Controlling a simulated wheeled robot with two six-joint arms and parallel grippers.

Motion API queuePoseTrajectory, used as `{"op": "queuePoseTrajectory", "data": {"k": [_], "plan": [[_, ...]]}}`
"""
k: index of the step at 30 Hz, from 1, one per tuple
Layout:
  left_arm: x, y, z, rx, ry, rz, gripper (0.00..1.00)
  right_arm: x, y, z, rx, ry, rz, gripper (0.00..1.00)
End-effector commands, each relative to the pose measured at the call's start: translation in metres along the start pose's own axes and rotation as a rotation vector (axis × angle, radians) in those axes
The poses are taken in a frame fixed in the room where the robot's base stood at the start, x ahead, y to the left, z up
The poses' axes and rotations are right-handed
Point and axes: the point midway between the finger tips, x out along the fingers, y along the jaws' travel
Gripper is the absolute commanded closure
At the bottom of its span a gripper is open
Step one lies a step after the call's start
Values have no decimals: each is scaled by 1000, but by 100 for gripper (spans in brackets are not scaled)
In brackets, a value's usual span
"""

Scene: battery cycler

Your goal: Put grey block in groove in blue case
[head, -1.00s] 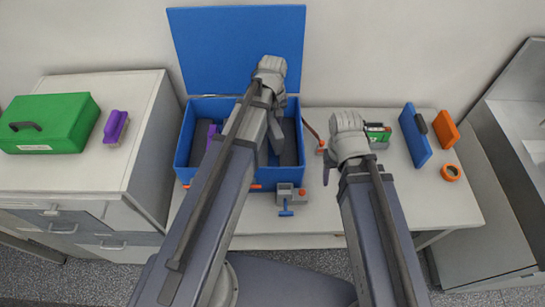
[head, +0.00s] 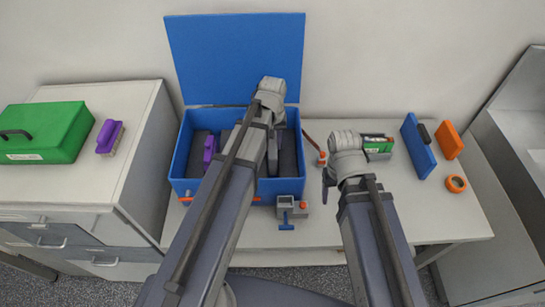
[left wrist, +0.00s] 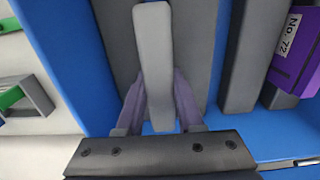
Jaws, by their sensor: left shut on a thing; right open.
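The blue case (head: 287,188) stands open on the table with its lid (head: 235,55) up against the wall. Grey padding with a dark groove (left wrist: 207,50) lines it. My left gripper (head: 272,165) points down into the right half of the case. In the left wrist view it (left wrist: 158,95) is shut on a light grey block (left wrist: 154,45), held lengthwise over the grey padding. Whether the block touches the groove, I cannot tell. The block is not clear in the head view. My right gripper (head: 328,188) is open and empty, right of the case.
A purple block labelled No. 72 (left wrist: 298,50) stands in the case. A small grey clamp with a blue handle (head: 286,212) is at the case front. A green box (head: 45,135) and purple brush (head: 108,136) are on the left cabinet. A blue panel (head: 418,145) stands right.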

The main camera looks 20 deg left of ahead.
Motion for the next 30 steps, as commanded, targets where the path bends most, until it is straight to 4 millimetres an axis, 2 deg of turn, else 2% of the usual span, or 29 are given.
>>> {"op": "queuePoseTrajectory", "data": {"k": [8,16,30], "plan": [[9,0,0,0,0,0,100,9,-1,0,0,0,0,35],[40,0,0,0,0,0,100,40,-4,-2,0,0,0,35],[45,0,0,0,0,0,100,45,-4,-3,0,0,0,35]]}}
